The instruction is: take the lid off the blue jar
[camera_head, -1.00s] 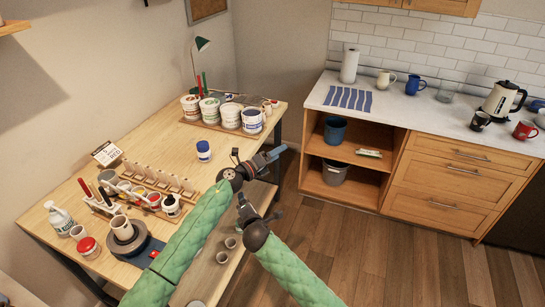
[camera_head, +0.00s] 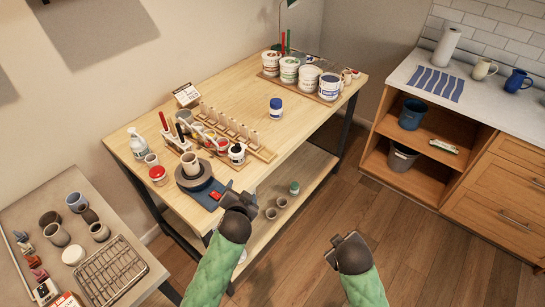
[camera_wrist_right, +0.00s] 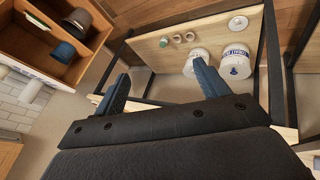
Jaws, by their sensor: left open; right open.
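The blue jar (camera_head: 276,108) is a small white jar with a blue lid, standing upright on the wooden table near its front edge. The lid is on it. My left gripper (camera_head: 248,196) is open and empty at the table's front edge, below and left of the jar in the head view, apart from it. My right gripper (camera_head: 344,238) is farther right, over the floor and clear of the table. In the right wrist view its two fingers (camera_wrist_right: 160,84) are wide apart with nothing between them. I cannot make out the blue jar in that view.
Large white tubs (camera_head: 309,78) stand behind the jar on a board. A lower shelf (camera_head: 318,163) holds small cups. A side table with a wire rack (camera_head: 112,272) is at lower left.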

